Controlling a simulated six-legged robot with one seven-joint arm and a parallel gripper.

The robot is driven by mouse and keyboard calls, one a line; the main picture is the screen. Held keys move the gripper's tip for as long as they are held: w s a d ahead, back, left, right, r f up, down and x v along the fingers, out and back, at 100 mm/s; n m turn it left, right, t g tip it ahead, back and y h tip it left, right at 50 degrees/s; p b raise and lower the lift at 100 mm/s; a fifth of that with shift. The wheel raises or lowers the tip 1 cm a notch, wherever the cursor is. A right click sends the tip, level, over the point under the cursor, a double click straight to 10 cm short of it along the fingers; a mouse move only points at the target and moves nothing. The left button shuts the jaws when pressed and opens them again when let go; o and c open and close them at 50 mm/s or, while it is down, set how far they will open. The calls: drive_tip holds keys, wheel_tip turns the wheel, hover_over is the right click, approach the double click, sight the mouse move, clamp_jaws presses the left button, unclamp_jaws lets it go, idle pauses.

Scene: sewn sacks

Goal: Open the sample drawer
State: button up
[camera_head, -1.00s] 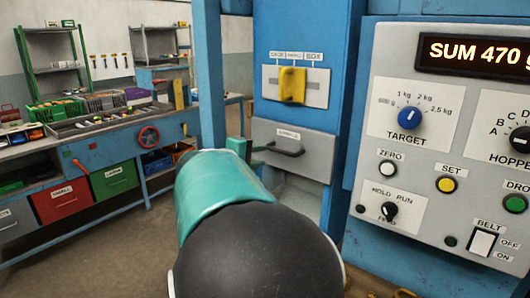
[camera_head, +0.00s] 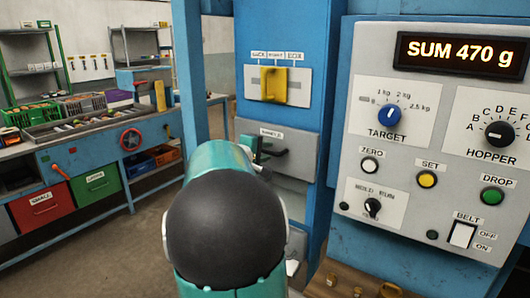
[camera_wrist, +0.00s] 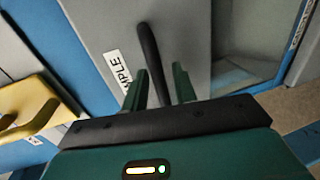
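The sample drawer (camera_head: 305,158) is a grey front in the blue cabinet, with a dark bar handle (camera_head: 277,153) and a small label. It looks shut. In the wrist view the grey drawer front (camera_wrist: 188,35), its SAMPLE label (camera_wrist: 118,68) and black handle (camera_wrist: 150,55) are close. My gripper (camera_wrist: 158,85) has its two green fingers apart, one on each side of the handle. Gaps show beside the bar, and I cannot tell whether a finger touches it. In the head view my gripper (camera_head: 256,147) is at the handle's left end, partly hidden by my arm.
A yellow handle (camera_head: 274,84) on a grey plate is above the drawer. A blue workbench (camera_head: 85,155) with bins stands at left. Open floor lies between bench and cabinet.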

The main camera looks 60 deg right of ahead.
clamp_jaws()
drive_tip(key=shift+a, duration=0.1)
drive_tip(key=f+v, duration=0.2)
drive_tip(key=v, duration=0.8)
drive_tip(key=a+f+v, duration=0.1)
drive_tip(key=f+v, duration=0.1)
drive_tip(key=v, duration=0.7)
drive_tip(key=shift+w+a, duration=0.15)
drive_tip(key=shift+a, duration=0.1)
drive_tip(key=shift+o, duration=0.7)
unclamp_jaws()
drive_tip(key=v, duration=1.4)
